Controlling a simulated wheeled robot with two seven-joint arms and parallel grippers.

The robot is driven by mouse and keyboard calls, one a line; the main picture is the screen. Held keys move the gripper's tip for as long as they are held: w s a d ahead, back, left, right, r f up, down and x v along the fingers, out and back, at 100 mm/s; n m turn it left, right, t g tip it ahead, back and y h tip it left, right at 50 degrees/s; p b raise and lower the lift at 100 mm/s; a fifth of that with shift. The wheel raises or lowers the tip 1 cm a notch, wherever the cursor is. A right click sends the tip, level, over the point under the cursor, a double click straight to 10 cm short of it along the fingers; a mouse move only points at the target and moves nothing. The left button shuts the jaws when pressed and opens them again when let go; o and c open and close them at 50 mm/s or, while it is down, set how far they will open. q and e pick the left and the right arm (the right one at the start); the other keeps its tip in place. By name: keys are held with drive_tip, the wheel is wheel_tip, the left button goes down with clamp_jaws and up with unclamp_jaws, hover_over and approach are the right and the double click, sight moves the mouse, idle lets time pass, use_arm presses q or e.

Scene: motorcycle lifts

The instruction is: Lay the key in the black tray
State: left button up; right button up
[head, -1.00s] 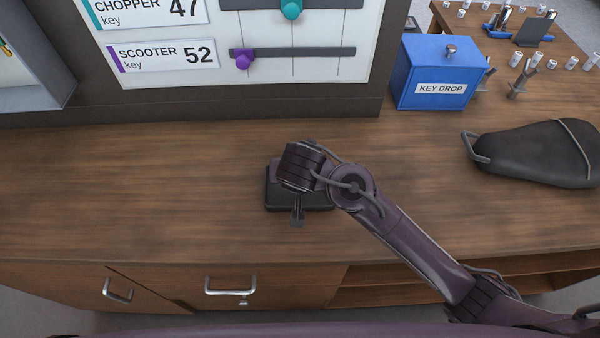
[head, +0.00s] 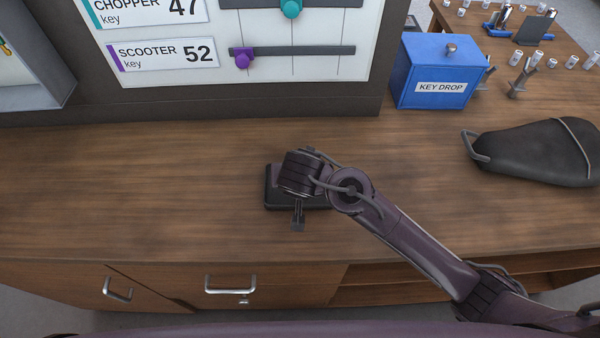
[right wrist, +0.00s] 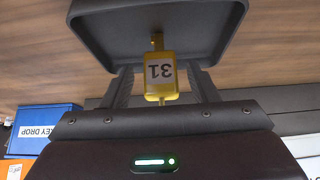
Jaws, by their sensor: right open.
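The black tray (head: 275,197) sits on the wooden counter, partly hidden under my right wrist. It fills the top of the right wrist view (right wrist: 95,30). The key has a yellow tag marked 31 (right wrist: 160,80), which lies between my right gripper's two fingers with a gap on each side. In that view the tag overlaps the tray's edge; I cannot tell whether it rests on the tray. My right gripper (right wrist: 161,72) is open, close over the tray; in the head view it is mostly hidden by the wrist. My left gripper is out of view.
A blue key drop box (head: 435,75) stands at the back right, with a black seat (head: 540,152) to its right. A board with sliders (head: 290,50) rises behind the counter. The counter left of the tray is clear.

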drive_tip(key=b+v, duration=0.2)
drive_tip(key=v, duration=1)
drive_tip(key=shift+r, duration=0.15)
